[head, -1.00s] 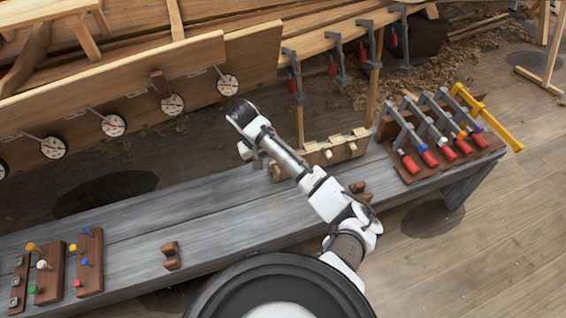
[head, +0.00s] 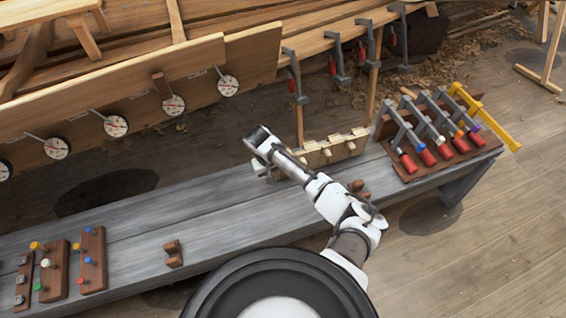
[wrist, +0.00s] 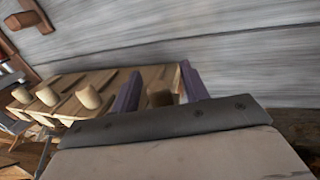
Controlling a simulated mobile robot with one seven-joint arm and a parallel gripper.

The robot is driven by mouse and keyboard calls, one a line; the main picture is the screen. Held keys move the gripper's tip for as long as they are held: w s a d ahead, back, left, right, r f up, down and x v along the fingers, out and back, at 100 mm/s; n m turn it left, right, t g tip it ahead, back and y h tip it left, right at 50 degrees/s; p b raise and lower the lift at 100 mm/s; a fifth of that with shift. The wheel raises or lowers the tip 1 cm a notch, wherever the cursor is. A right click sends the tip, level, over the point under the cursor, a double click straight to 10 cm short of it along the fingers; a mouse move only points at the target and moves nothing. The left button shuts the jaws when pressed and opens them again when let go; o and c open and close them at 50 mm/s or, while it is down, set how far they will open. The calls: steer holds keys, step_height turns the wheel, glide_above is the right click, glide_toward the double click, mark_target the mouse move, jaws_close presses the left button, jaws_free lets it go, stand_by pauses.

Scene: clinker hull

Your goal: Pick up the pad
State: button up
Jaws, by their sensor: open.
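My gripper (wrist: 158,84) is open, with two purple-grey fingers at the wrist view's middle. A round-ended wooden peg in a rack shows between the fingers; I cannot tell whether they touch it. In the head view my gripper (head: 262,170) is partly hidden by my arm, at the left end of the pale wooden rack (head: 318,156). No object is clearly the pad. A small dark brown block (head: 160,84) on the hull plank and a notched brown block (head: 173,253) on the bench are possible matches.
The grey bench (head: 140,240) holds peg boards (head: 92,258) at left and a rack of red-handled clamps (head: 440,140) at right. Round dials (head: 116,125) hang along the hull plank. Several clamps (head: 338,62) hang beyond the rack. The bench's left middle is mostly clear.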

jaws_close()
steer(key=shift+r, duration=0.1)
